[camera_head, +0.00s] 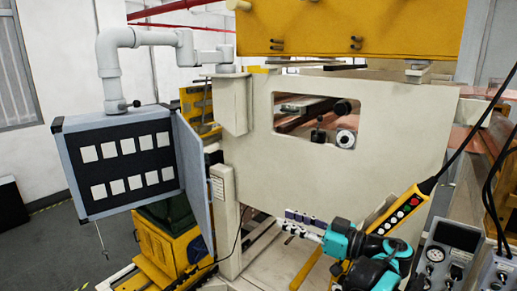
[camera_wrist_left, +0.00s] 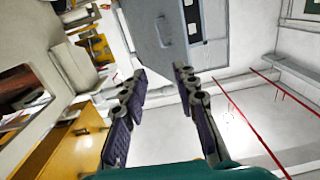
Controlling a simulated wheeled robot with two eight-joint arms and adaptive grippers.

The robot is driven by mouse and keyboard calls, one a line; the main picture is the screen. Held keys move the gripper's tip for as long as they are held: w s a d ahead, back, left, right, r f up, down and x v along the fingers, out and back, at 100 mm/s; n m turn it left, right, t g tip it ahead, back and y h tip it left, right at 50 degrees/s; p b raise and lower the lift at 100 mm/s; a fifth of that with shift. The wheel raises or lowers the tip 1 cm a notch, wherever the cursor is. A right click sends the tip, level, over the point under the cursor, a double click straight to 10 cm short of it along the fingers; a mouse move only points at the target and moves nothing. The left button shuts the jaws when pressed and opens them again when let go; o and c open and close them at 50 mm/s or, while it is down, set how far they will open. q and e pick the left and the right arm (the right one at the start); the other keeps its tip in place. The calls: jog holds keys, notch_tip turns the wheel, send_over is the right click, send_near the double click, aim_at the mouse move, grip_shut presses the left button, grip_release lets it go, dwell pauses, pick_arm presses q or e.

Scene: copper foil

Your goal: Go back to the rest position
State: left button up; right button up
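My left gripper (camera_head: 297,224) shows in the head view at lower centre, in front of the cream machine, with purple finger pads and a teal wrist behind it. In the left wrist view its two fingers (camera_wrist_left: 160,74) stand apart, with nothing between them. The gripper is open and empty. My right gripper is not in either view.
The cream machine housing (camera_head: 390,135) fills the centre. A panel box with white squares (camera_head: 72,170) hangs at left from a grey pipe arm (camera_head: 108,70). A yellow button pendant (camera_head: 388,222) hangs close to my left arm. A gauge box (camera_head: 441,265) is at lower right.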

pick_arm(q)
jog(key=s+a+f+m+g+h+b, duration=0.25)
jog(key=a+f+b, duration=0.35)
jog(key=a+f, duration=0.55)
jog(key=s+a+f+m+g+h+b, duration=0.25)
jog(key=a+f+m+h+b, duration=0.2)
jog(key=a+f, duration=0.65)
jog(key=s+a+f+m+t+h+b, duration=0.1)
jog(key=s+f+b, duration=0.5)
jog(key=f, duration=0.6)
jog(key=s+a+f+m+t+h+b, duration=0.1)
jog(key=s+a+f+m+h+b, duration=0.1)
jog(key=s+f+h+b, duration=0.4)
jog(key=s+a+f, duration=0.1)
jog(key=s+f, duration=0.4)
jog(key=f, duration=0.1)
jog(key=shift+a+m+h, duration=0.3)
jog(key=shift+a, duration=0.1)
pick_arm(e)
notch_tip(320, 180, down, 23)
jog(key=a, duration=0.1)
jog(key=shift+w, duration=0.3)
